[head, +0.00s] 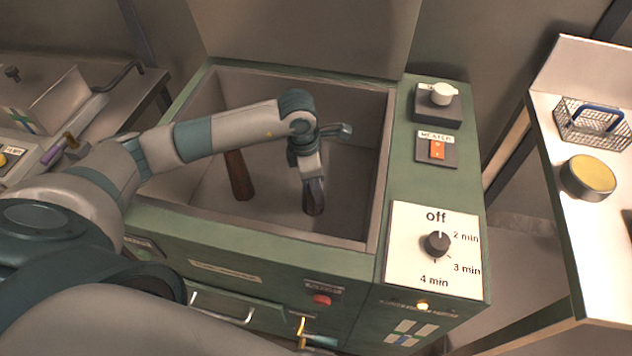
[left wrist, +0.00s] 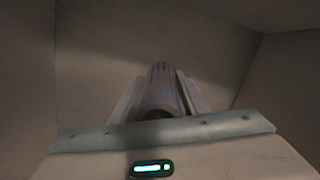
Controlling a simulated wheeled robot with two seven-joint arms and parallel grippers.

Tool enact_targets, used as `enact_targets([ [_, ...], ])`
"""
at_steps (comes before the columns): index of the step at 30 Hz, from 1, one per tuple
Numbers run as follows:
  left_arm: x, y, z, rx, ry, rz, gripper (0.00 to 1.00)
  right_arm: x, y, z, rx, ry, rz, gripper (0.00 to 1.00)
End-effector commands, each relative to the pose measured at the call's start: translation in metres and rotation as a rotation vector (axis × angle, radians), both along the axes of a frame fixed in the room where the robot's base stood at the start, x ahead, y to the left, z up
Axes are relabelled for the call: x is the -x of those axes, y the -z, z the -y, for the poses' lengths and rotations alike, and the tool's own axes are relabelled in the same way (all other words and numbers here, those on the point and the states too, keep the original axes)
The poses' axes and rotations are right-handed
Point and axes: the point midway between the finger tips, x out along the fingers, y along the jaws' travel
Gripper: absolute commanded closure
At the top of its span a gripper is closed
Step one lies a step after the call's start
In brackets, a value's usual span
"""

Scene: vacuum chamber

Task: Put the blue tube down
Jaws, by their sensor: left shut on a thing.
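My left gripper (head: 314,190) reaches down into the open chamber of the green machine and is shut on a tube. The tube (left wrist: 162,92) looks dull purple-blue in the left wrist view and lies between the two fingers. In the head view only its dark brownish lower end (head: 314,207) shows below the fingers, close to the chamber floor; I cannot tell if it touches. A second, reddish-brown tube (head: 239,176) stands slightly tilted in the chamber to the left, partly hidden by my arm. My right gripper is not in view.
The chamber rim (head: 250,226) surrounds the gripper. A timer dial (head: 437,244) and an orange heater switch (head: 437,149) are on the machine's right side. A white side table holds a wire basket (head: 592,123) and a yellow-topped round tin (head: 588,178). The chamber's right side is free.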

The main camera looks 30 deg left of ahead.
Motion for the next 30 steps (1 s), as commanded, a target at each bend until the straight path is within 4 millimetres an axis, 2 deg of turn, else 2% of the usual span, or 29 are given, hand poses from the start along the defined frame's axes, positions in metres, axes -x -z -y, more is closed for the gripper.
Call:
enact_targets([
  [8,0.0,0.003,0.0,0.001,0.0,0.001,0.81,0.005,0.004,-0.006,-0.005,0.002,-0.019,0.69],
  [9,0.0,0.003,0.0,0.0,0.0,0.0,0.56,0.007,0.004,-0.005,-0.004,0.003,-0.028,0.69],
  [11,0.0,0.002,0.0,0.0,0.0,0.0,0.42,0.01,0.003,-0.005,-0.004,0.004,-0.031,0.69],
  [12,0.0,0.002,0.0,0.0,0.0,0.0,0.4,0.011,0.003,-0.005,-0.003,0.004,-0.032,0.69],
  [19,0.0,0.002,0.0,0.0,0.0,0.0,0.4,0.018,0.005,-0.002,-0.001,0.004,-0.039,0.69],
  [26,0.0,-0.002,0.0,0.001,0.0,0.001,0.4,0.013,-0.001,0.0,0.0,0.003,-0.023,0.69],
  [30,-0.001,-0.015,-0.002,0.001,-0.001,0.004,0.4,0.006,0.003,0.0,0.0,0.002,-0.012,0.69],
])
